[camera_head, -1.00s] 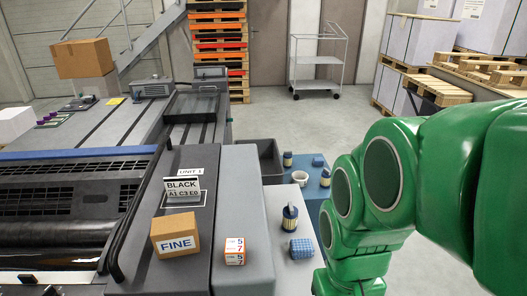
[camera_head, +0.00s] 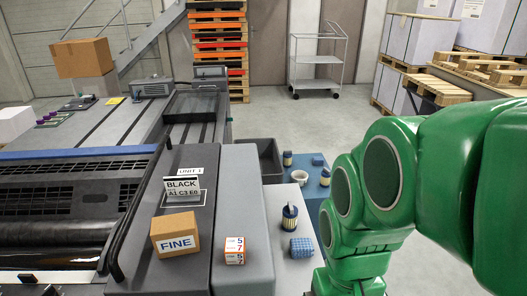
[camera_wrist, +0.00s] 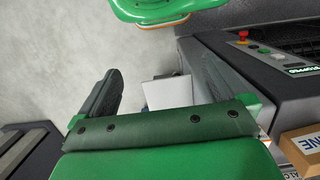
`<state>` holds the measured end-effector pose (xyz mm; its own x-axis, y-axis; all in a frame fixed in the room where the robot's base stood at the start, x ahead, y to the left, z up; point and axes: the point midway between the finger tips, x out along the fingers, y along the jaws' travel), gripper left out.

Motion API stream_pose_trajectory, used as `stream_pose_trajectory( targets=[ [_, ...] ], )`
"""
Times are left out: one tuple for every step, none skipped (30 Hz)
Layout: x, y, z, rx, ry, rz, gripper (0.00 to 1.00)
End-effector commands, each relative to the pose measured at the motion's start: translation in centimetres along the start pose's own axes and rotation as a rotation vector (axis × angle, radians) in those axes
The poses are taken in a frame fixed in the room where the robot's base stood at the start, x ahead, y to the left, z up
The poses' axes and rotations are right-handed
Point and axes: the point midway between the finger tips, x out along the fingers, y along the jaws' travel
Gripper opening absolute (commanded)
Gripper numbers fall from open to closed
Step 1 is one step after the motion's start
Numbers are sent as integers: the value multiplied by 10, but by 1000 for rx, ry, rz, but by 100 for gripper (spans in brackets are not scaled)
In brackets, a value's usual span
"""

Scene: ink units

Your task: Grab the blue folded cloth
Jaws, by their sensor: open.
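A small blue checkered bundle (camera_head: 302,247), which looks like the folded cloth, lies on the light grey top (camera_head: 284,265) right of the machine in the head view. A smaller plain blue block-like thing (camera_head: 318,161) lies farther back on a blue surface; I cannot tell whether it is cloth. My gripper (camera_wrist: 150,78) is open in the wrist view, with nothing seen between its dark fingers. No blue cloth shows in that view. In the head view my green arm is at the right and the gripper itself is out of sight.
A bottle with a dark label (camera_head: 289,217) stands just behind the bundle. A white cup (camera_head: 300,176) and more bottles (camera_head: 325,177) stand farther back. A red and white box (camera_head: 235,250) and the FINE carton (camera_head: 175,236) sit to the left. A grey bin (camera_head: 268,158) is behind.

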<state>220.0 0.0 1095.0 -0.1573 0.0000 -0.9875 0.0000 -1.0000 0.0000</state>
Motion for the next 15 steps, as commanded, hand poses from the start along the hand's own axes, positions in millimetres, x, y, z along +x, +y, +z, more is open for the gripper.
stream_pose_trajectory(
  targets=[
    [0,0,0,0,0,0,100],
    [0,0,0,0,0,0,100],
    [0,0,0,0,0,0,100],
    [0,0,0,0,0,0,100],
    [0,0,0,0,0,0,100],
    [0,0,0,0,0,0,100],
    [0,0,-1,0,0,0,100],
    [0,0,-3,0,1,0,100],
    [1,0,-6,0,2,0,100],
    [1,0,-10,0,3,0,100],
    [1,1,-14,0,4,0,100],
    [2,1,-20,0,8,1,100],
    [2,1,-26,0,13,1,100],
    [2,2,-33,0,19,1,100],
    [3,2,-43,0,27,1,100]
  ],
)
